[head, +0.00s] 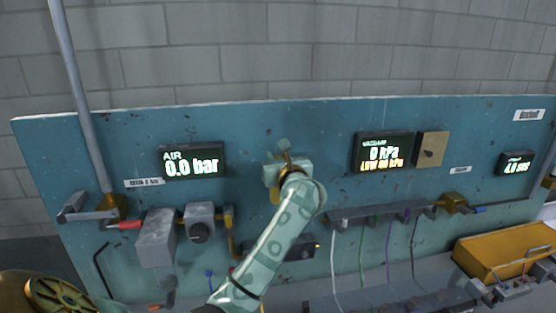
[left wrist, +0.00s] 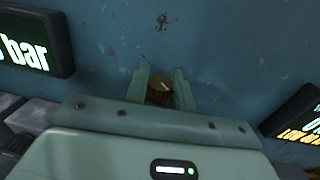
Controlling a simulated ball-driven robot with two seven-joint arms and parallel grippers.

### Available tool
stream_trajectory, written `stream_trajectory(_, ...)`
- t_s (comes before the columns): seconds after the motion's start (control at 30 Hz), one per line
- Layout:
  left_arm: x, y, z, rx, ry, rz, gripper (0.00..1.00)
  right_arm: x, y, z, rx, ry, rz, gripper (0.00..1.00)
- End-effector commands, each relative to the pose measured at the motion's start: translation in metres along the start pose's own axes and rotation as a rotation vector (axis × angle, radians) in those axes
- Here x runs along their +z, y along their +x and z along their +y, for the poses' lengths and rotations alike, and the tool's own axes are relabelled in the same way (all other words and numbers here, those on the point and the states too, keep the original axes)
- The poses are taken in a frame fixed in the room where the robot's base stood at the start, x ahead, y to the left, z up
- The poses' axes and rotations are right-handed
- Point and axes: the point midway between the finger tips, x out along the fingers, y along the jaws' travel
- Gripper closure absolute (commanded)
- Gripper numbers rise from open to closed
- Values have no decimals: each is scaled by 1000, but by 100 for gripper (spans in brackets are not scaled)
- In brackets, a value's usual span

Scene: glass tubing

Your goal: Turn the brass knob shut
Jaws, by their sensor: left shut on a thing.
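My left gripper (left wrist: 159,84) is shut on the brass knob (left wrist: 159,92), one pale green finger on each side of it. The knob is round, with a pale mark on its face that slants in the left wrist view. In the head view my left gripper (head: 284,158) is at the blue panel (head: 330,125), between the two larger displays. It hides most of the knob there. My right gripper is not in view.
The air display (head: 191,161) reads 0.0 bar, left of my gripper. The vacuum display (head: 384,152) reads 0 kPa, to the right. A grey regulator with a dial (head: 201,232) and a manifold (head: 375,215) with hanging tubes sit lower. A yellow box (head: 505,250) is at right.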

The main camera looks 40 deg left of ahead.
Motion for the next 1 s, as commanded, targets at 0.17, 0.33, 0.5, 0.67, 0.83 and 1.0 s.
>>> stream_trajectory(0.17,-4,0,-2,103,-4,4,98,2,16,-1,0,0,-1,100)
stream_trajectory(0.33,-6,0,-2,248,-4,4,98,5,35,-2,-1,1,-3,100)
stream_trajectory(0.5,-7,0,-2,410,-2,4,98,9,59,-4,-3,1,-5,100)
stream_trajectory(0.67,-7,0,-2,555,-2,5,98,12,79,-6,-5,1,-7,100)
stream_trajectory(0.83,-6,0,-2,691,-1,5,98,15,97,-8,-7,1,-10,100)
stream_trajectory(1.0,-4,0,-2,798,0,4,98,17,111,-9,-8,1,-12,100)
